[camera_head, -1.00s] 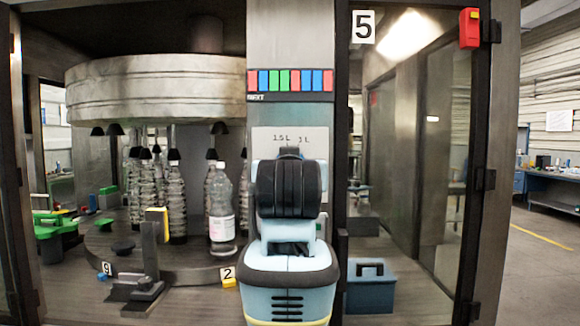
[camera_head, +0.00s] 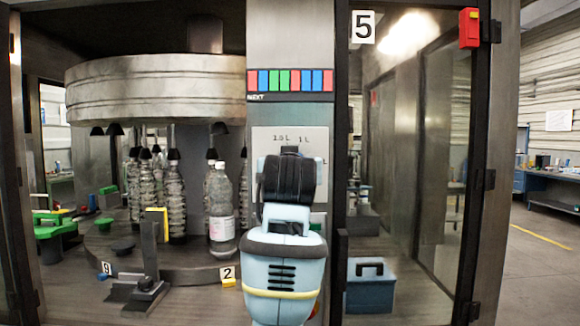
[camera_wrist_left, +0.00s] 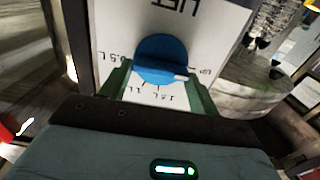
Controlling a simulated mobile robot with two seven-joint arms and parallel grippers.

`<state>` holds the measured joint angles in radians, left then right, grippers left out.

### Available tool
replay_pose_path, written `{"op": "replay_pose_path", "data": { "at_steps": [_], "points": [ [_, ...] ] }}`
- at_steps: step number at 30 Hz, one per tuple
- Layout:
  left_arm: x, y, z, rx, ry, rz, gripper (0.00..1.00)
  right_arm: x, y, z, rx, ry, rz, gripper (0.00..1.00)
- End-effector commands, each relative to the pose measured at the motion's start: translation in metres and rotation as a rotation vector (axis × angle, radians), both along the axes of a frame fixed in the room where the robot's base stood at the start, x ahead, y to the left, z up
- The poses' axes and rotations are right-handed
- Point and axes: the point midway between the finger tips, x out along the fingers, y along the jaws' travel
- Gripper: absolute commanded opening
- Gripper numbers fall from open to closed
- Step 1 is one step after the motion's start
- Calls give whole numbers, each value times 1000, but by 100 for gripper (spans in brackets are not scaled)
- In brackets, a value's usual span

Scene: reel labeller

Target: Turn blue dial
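The blue dial (camera_wrist_left: 160,56) sits on a white panel (camera_wrist_left: 112,30) in the left wrist view. A light-coloured ridge or pointer shows at its lower right edge. My left gripper (camera_wrist_left: 159,80) has its two green fingers apart, one on each side of the dial. I cannot tell whether they touch it. In the head view the top of the panel (camera_head: 272,139) shows with "1.5 L" and "1 L" marks. My own arm hides the dial and the gripper there. My right gripper is in neither view.
A bottle carousel (camera_head: 195,265) is on the left.

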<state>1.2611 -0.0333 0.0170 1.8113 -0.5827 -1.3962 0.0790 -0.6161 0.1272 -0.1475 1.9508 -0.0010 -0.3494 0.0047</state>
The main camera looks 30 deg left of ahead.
Motion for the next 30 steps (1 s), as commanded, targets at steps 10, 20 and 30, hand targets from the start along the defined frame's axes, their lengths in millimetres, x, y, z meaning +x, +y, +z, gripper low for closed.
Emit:
{"op": "replay_pose_path", "data": {
  "at_steps": [10,20,30],
  "points": [
    [0,0,0,11,8,0,39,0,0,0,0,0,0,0],
    [0,0,-1,144,91,2,39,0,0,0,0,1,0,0],
    [1,-1,-1,409,254,2,39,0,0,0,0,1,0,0]
  ]
}}
